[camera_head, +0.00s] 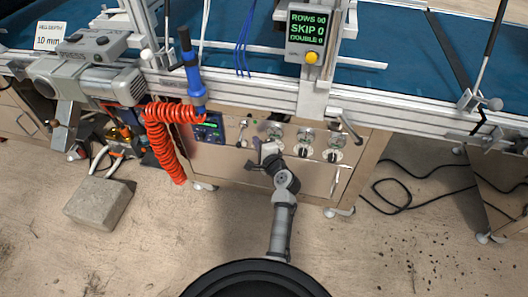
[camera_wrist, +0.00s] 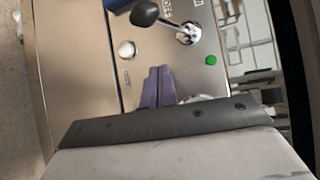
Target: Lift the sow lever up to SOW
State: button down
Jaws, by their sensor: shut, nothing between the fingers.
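A lever with a black knob (camera_wrist: 145,13) and a round silver pivot (camera_wrist: 188,33) shows at the top of the wrist view, on the metal panel (camera_wrist: 88,70). Lettering beside it is cut off, and I cannot read SOW. In the head view a small lever (camera_head: 243,131) stands on the panel's left part; I cannot tell for certain that it is the same one. My gripper (camera_wrist: 160,72) has its purple fingers together and empty. It is in front of the panel, apart from the knob in the wrist view. In the head view my gripper (camera_head: 266,149) covers part of the panel.
A green button (camera_wrist: 211,60) and a silver button (camera_wrist: 127,49) flank the fingers. Several round dials (camera_head: 305,138) line the panel at right. A red coiled hose (camera_head: 163,140) hangs left, below a blue handle (camera_head: 190,70). A stone block (camera_head: 99,203) lies on the floor.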

jog(key=shift+s+a+r+p, duration=0.15)
jog(key=shift+s+a+p, duration=0.25)
jog(key=shift+a, duration=0.45)
jog(key=shift+s+a+r+p, duration=0.15)
jog(key=shift+s+a+p, duration=0.25)
jog(key=shift+a, duration=0.45)
jog(key=shift+r, duration=0.15)
jog(key=shift+s+r+g+p, duration=0.1)
jog(key=shift+g+p, duration=0.2)
jog(key=shift+p, duration=0.65)
